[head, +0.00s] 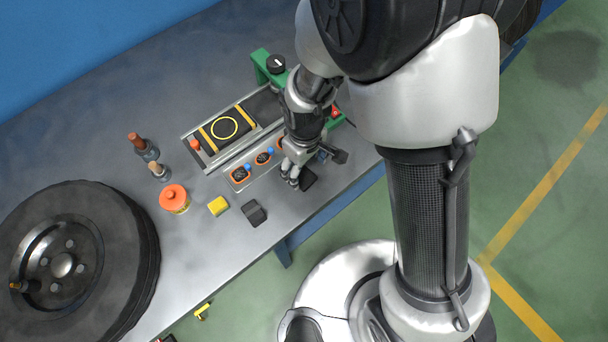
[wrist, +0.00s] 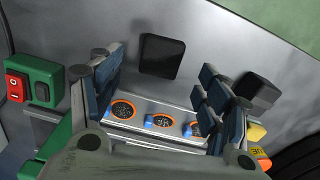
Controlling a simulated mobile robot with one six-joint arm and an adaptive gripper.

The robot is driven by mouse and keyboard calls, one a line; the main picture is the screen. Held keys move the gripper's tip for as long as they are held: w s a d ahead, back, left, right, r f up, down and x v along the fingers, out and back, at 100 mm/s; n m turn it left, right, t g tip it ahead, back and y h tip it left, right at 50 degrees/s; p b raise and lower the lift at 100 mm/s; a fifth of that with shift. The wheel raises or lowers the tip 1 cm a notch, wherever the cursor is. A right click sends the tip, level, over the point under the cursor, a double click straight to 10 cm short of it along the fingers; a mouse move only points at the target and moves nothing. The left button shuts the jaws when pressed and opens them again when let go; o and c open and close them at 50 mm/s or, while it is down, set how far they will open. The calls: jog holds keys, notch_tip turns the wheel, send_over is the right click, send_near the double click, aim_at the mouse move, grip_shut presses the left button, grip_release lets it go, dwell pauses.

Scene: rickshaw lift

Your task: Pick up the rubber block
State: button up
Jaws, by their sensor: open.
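A flat black square block (head: 309,179) lies on the grey workbench by its front edge, just beside my gripper (head: 300,172). In the wrist view this black block (wrist: 160,57) shows just beyond the space between my fingers. My gripper (wrist: 157,75) is open, with a finger on each side and nothing between the tips. A second dark block (head: 254,213), with an angled top, lies farther left and also shows in the wrist view (wrist: 258,90). I cannot tell from looks alone which dark block is rubber.
A yellow block (head: 218,206), an orange-lidded jar (head: 174,198) and a large wheel (head: 72,262) stand to the left. A panel with orange-ringed holes (head: 240,174) lies beside the gripper. A red-and-green switch box (wrist: 32,85) is at the wrist view's left.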

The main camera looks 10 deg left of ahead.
aim_at(304, 177)
notch_tip(304, 177, down, 5)
jog(key=shift+a+f+b, duration=0.15)
jog(key=shift+b, duration=0.9)
jog(key=c, duration=1.2)
jog(key=shift+o, duration=0.2)
jog(key=shift+r, duration=0.2)
